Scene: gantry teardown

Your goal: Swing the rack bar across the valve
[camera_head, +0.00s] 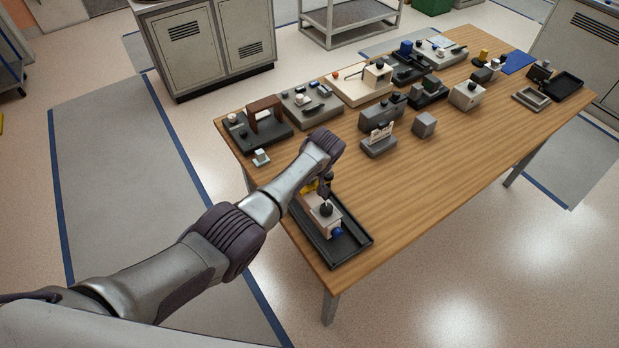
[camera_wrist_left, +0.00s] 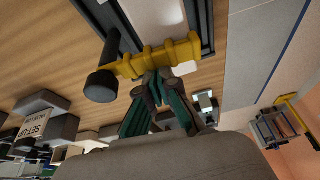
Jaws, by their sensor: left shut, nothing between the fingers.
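A dark tray (camera_head: 349,250) lies at the near left corner of the wooden table, with a pale block (camera_head: 326,217), a black knob and a blue knob (camera_head: 337,232) in it. A yellow ribbed piece (camera_wrist_left: 160,57), which looks like part of the valve, fills the upper middle of the left wrist view. A black round knob (camera_wrist_left: 101,86) is at its left end, beside a dark post (camera_wrist_left: 112,45). My left gripper (camera_wrist_left: 158,85) is shut and empty, its tips close to the yellow piece; I cannot tell whether they touch. I cannot clearly pick out the rack bar.
A grey block with a sign (camera_head: 381,134) and a grey cube (camera_head: 424,125) stand right of my left arm. Several fixtures, including one with a brown frame (camera_head: 265,113), line the far side of the wooden table (camera_head: 430,190). Its near right part is clear.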

